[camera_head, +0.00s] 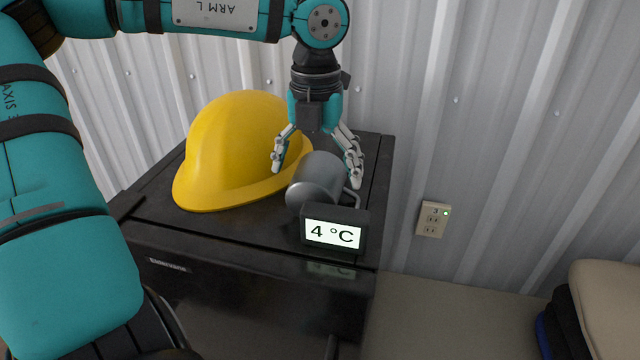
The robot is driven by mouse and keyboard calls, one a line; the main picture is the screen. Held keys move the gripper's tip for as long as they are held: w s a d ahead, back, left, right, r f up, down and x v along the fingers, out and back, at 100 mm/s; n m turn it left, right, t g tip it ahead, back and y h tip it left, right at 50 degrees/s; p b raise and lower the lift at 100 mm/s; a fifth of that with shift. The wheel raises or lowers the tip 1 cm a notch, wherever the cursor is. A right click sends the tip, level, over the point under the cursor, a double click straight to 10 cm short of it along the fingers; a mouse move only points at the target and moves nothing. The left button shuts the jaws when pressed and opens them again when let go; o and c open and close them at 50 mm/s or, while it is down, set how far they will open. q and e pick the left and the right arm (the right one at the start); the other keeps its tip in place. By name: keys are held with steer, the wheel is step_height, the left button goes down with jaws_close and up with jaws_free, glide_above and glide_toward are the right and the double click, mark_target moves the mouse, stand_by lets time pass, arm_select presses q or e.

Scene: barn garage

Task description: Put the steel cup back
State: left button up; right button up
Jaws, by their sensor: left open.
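The steel cup (314,182) lies on its side on top of a black cabinet (240,237). Its handle shows at the right, and its closed or open end faces the front left; I cannot tell which. My left gripper (316,170) points down over the cup with its fingers open. One finger is at the cup's left and the other at its right. I cannot tell whether either finger touches it. My right gripper is not in view.
A yellow hard hat (235,150) sits left of the cup, close to the left finger. A small display reading 4 °C (334,231) stands just in front of the cup. A corrugated wall with an outlet (432,219) is behind. Folded cloth or cushions (607,300) lie at the lower right.

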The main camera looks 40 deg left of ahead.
arm_select(q)
step_height(320, 180, down, 2)
steer(key=shift+s+f+p, duration=0.1)
steer(key=shift+f+p, duration=0.05)
steer(key=shift+p, duration=0.2)
steer(key=shift+a+f, duration=0.1)
steer(key=shift+f, duration=0.35)
steer(key=c, duration=1.3)
steer(key=shift+r, duration=0.1)
